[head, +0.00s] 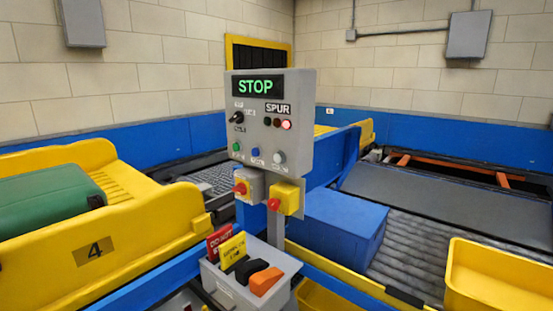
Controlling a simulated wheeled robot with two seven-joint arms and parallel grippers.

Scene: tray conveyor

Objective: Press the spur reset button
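A grey control box (270,105) stands on a post in the middle of the head view. Its display (258,86) reads STOP in green. Under the SPUR label (278,108) is a row of small lamps; the rightmost, a red lamp (287,125), is lit. Along the bottom are a green button (236,147), a blue button (255,152) and a larger pale button (279,157). Their labels are too small to read, so I cannot tell which is reset. A black selector switch (237,117) is at the upper left. Neither gripper is in view.
A yellow tray cart (100,225) with a green case (50,198) is left. A blue box (338,222) and yellow bin (495,280) are right.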

